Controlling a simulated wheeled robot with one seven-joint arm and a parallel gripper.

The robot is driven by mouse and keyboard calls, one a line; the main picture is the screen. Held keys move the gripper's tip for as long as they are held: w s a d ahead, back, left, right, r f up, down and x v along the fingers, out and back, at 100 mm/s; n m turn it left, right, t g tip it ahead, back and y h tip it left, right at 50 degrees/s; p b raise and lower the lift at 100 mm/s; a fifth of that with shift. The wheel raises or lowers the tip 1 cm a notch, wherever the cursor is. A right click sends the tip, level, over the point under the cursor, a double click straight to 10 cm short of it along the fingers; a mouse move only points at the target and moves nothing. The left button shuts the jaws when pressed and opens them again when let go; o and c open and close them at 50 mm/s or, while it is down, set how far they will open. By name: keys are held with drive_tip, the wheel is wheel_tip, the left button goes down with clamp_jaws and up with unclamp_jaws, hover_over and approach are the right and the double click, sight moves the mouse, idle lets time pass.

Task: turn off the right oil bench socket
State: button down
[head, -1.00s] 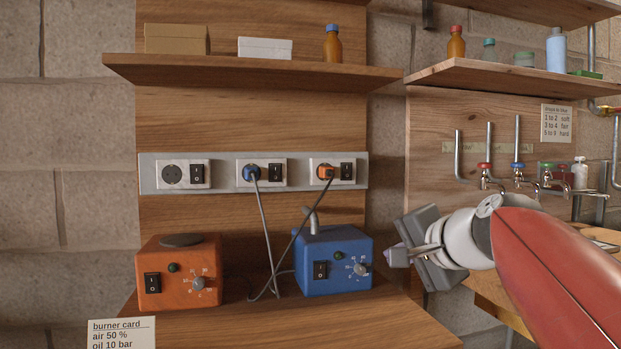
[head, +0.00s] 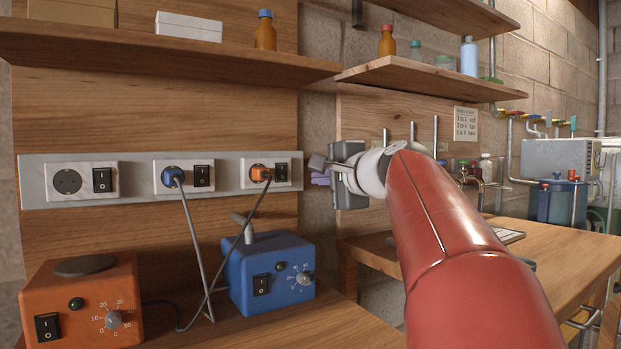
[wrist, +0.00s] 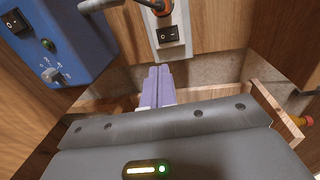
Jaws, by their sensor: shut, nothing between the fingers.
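The right oil bench socket (head: 267,174) is the rightmost of three sockets on a grey strip. An orange plug (head: 259,173) sits in it, and its black rocker switch (head: 281,172) is just right of the plug. The switch also shows in the wrist view (wrist: 168,36), with the orange plug (wrist: 162,8) at the top edge. My gripper (head: 318,172) is shut and empty, a little to the right of the switch and apart from it. In the wrist view its lilac fingertips (wrist: 158,72) point toward the socket, below the switch.
The middle socket (head: 184,176) holds a blue plug, and the left socket (head: 83,181) is empty. A blue heater box (head: 268,272) and an orange one (head: 82,300) stand on the bench below. Grey cords hang between. A wooden shelf (head: 170,58) runs above the strip.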

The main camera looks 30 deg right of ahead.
sight(284, 182)
drive_tip(key=w, duration=0.4)
drive_tip(key=w+f+p, duration=0.1)
drive_tip(key=w, duration=0.3)
drive_tip(key=w+p, duration=0.1)
drive_tip(key=w, duration=0.3)
drive_tip(key=shift+a+f, duration=0.2)
drive_tip(key=shift+f, duration=0.05)
drive_tip(key=shift+w+f, duration=0.1)
drive_tip(key=shift+w, duration=0.1)
drive_tip(key=shift+s+f, duration=0.1)
